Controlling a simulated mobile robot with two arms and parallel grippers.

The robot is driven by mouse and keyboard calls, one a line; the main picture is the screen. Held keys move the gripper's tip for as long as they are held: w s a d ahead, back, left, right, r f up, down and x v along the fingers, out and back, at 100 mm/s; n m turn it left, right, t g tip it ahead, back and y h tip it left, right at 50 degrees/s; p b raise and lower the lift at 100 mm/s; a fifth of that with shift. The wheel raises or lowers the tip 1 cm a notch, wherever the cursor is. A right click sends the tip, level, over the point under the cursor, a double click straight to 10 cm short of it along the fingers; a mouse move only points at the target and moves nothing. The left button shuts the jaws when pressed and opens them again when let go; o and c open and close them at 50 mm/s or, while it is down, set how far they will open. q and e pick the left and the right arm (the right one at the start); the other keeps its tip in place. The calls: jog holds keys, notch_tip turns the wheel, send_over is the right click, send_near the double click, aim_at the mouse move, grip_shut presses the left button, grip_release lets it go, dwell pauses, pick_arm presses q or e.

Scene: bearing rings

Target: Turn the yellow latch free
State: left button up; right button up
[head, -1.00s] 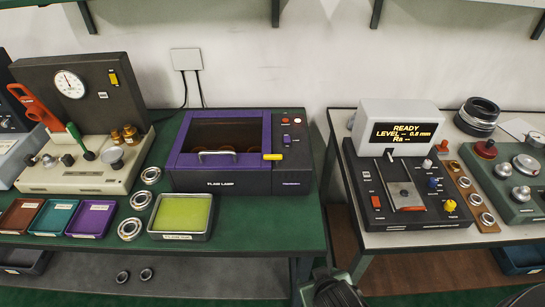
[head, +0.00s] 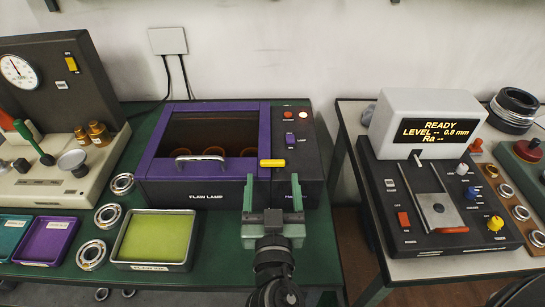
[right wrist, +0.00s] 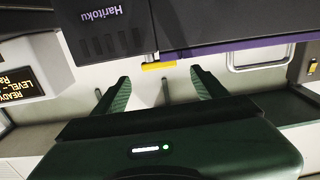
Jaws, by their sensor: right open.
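The yellow latch (head: 272,163) is a short bar lying level on the front of the purple-framed flaw lamp box (head: 213,190), at the lower right of its lid. It also shows in the right wrist view (right wrist: 158,66), just beyond the fingers. My right gripper (head: 272,190) is open and empty in front of the box, just below the latch in the head view. In the right wrist view its two green fingers (right wrist: 160,85) stand apart with the latch between and beyond them, not touching it. My left gripper is not in view.
A lid handle (head: 203,157) is left of the latch. A yellow-green tray (head: 152,262) and several bearing rings (head: 92,254) lie to the left on the green table. A gauge device (head: 440,220) stands on the separate right table, across a gap.

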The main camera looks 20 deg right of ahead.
aim_at(273, 163)
jog(key=shift+w+d+r+p, duration=0.2)
jog(key=shift+w+p, duration=0.15)
jog(key=shift+w, duration=0.2)
jog(key=shift+w+d+r+p, duration=0.1)
jog(key=shift+w+r+p, duration=0.1)
jog(key=shift+w+p, duration=0.25)
jog(key=x, duration=0.2)
jog(key=p+x, duration=0.1)
jog(key=x, duration=0.1)
jog(key=shift+f, duration=0.2)
jog(key=shift+w+f, duration=0.1)
jog(key=shift+w, duration=0.2)
jog(key=shift+w+d, duration=0.1)
jog(key=c, duration=1.2)
jog(key=shift+c, duration=0.9)
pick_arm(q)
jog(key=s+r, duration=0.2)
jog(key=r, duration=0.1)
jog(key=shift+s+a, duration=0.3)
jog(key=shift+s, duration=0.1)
